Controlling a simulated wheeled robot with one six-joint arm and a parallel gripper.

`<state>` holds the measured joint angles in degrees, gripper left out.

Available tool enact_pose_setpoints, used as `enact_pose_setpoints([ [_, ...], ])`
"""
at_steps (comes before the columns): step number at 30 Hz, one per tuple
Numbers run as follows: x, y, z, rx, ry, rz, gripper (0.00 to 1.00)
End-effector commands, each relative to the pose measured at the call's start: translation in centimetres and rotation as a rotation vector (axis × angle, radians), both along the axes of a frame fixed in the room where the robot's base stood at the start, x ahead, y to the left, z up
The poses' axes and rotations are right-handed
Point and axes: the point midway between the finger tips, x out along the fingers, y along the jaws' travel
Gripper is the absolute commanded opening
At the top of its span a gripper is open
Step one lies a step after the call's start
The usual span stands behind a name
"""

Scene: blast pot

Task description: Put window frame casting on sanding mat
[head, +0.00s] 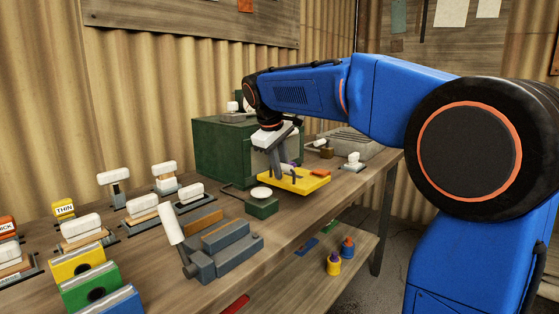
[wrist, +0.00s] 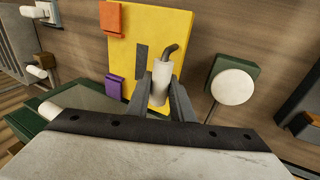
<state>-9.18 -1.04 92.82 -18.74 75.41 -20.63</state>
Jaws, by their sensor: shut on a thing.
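My gripper (head: 277,168) points down over a yellow board (head: 306,185) on the bench. In the wrist view its fingers (wrist: 160,95) are shut on a pale cylindrical piece (wrist: 160,80) with a bent dark rod at its upper end. The yellow board (wrist: 173,25) lies behind this piece; I cannot tell whether they touch. A dark strip (wrist: 141,61) shows on the board, left of the rod. I cannot make out a window frame shape, and I cannot tell which surface is the sanding mat.
An orange block (wrist: 111,18) and a purple block (wrist: 112,87) lie at the board's edge. A green cabinet (head: 218,150) stands behind. A green block with a white disc (head: 262,193) and a grey vise-like tool (head: 225,250) are nearby. Several white-handled pieces line the left.

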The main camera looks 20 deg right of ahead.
Motion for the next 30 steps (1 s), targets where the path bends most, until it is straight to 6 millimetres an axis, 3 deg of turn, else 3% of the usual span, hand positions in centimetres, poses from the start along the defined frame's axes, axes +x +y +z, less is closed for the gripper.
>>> enact_pose_setpoints([
  [5,0.0,0.0,-0.5,-0.001,-0.004,0.0,0.0],
  [15,0.0,0.0,-3.8,-0.001,-0.003,0.0,0.0],
  [22,0.0,0.0,-4.1,-0.001,-0.004,0.0,0.0],
  [23,0.0,0.0,-4.3,0.0,0.001,0.0,0.26],
  [24,0.0,0.0,-4.3,0.0,0.001,0.0,0.35],
  [25,0.0,0.0,-4.3,0.0,0.001,0.0,0.39],
  [30,0.0,0.0,-4.3,0.0,0.001,0.0,0.39],
])
